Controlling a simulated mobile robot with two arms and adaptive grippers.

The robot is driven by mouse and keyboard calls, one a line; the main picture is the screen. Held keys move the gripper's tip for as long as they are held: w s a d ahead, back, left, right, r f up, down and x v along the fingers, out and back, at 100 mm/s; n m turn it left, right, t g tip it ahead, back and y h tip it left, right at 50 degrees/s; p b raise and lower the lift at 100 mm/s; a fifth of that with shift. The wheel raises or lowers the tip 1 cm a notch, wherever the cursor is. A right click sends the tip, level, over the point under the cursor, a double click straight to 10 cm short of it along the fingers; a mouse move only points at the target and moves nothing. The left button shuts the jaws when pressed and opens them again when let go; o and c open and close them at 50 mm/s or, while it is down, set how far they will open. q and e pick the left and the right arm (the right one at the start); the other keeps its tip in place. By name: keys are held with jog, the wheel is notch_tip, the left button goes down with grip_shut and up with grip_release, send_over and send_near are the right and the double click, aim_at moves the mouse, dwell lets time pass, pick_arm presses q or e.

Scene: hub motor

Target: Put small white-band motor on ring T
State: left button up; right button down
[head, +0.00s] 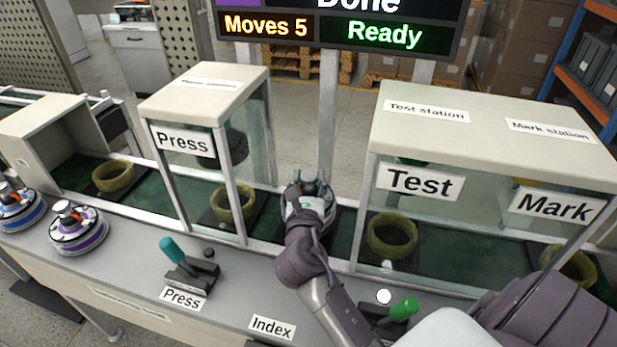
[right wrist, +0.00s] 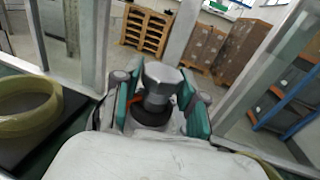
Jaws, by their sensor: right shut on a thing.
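My right gripper (head: 310,188) is in the open gap between the Press and Test enclosures. It is shut on the grey top knob of a motor (right wrist: 158,85), which also shows in the head view (head: 318,218). The gripper hides most of the motor, so its band colour and whether it rests on anything cannot be told. An olive ring (head: 392,235) stands behind the glass under the Test sign, to the right of the gripper, with nothing seen in it. No letter shows on the rings. My left gripper is not in view.
Other olive rings sit at the left bay (head: 113,177), under Press (head: 233,203) and under Mark (head: 570,266). A purple-band motor (head: 77,230) and a blue-band motor (head: 17,208) stand at left. A teal Press lever (head: 177,255) and green lever (head: 402,310) rise from the front ledge.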

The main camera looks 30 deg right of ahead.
jog(key=shift+r, duration=0.25)
jog(key=c, duration=1)
grip_release()
jog(key=shift+f, duration=0.3)
jog(key=shift+c, duration=0.2)
jog(key=o, duration=0.4)
jog(key=shift+s, duration=0.1)
jog(key=shift+r, duration=0.1)
jog(key=b+v, duration=0.1)
jog(key=v, duration=1.1)
jog(key=shift+r, duration=0.1)
